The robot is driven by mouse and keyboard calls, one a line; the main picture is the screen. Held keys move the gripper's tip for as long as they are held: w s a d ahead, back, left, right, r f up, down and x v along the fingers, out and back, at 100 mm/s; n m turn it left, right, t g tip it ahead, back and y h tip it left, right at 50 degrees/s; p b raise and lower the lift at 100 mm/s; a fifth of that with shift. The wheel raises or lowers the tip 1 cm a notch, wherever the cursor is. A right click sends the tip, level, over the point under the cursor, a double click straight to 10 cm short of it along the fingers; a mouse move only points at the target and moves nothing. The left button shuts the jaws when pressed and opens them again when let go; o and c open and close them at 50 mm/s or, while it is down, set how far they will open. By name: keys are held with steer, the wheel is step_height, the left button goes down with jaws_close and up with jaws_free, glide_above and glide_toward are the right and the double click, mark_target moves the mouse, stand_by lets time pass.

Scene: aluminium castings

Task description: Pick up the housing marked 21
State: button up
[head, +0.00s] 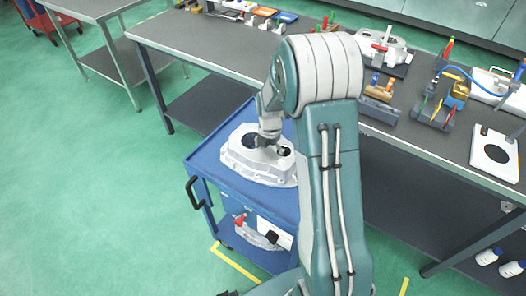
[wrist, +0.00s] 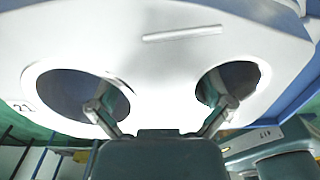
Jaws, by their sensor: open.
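The housing (head: 268,172) is a pale grey aluminium casting lying on the top of the blue trolley. In the wrist view the housing (wrist: 150,62) fills most of the picture, with two large round holes and a raised rib; the mark 21 shows at its left edge. My gripper (head: 268,141) is right over the housing in the head view. In the wrist view my gripper (wrist: 158,108) is open, one finger at each hole with the bridge between them. I cannot tell how deep the fingertips reach or whether they touch.
The blue trolley (head: 209,172) has a black handle at left and a lower shelf with another casting (head: 257,233). A long grey workbench (head: 190,42) behind carries castings, tools and fixtures. Green floor is free at left. My arm hides part of the bench.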

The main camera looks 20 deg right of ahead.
steer(key=shift+w, duration=0.1)
steer(key=c, duration=1.3)
